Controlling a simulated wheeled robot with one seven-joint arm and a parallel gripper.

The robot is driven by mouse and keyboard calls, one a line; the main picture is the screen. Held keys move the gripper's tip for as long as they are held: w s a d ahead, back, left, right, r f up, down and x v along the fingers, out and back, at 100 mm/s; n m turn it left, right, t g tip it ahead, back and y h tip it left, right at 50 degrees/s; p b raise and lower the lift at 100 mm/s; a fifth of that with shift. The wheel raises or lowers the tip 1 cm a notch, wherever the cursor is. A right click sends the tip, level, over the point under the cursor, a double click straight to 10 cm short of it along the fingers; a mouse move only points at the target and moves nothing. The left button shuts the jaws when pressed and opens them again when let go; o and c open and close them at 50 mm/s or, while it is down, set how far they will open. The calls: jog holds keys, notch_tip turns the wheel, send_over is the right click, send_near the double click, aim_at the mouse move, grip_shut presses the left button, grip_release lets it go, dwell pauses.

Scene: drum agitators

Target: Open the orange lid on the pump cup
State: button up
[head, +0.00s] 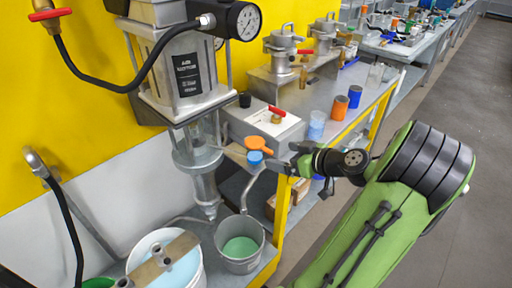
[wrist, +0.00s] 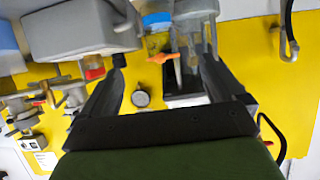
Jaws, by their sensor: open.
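The orange lid (head: 259,143) is a small rounded piece with a short tab, at the pump's side in the head view. A blue part (head: 255,158) of the pump cup shows just below it; I cannot tell whether they touch. In the wrist view the orange lid (wrist: 158,58) lies between my fingers, farther out, with the blue part (wrist: 157,20) above it. My gripper (head: 284,158) is open and empty, just right of the lid in the head view. Its two dark fingers (wrist: 161,66) spread either side of the lid in the wrist view, with no visible contact.
The grey pump (head: 182,75) with its gauge (head: 247,22) stands left of the lid. A grey bucket (head: 240,245) and a white bucket (head: 165,262) sit below. A bench (head: 345,125) behind holds orange and blue cups. Open floor lies at the right.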

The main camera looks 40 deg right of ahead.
aim_at(260, 146)
jog(key=b+x, duration=0.2)
jog(key=x, duration=0.2)
jog(key=shift+w, duration=0.25)
jog(key=c, duration=1.6)
jog(key=shift+o, duration=0.2)
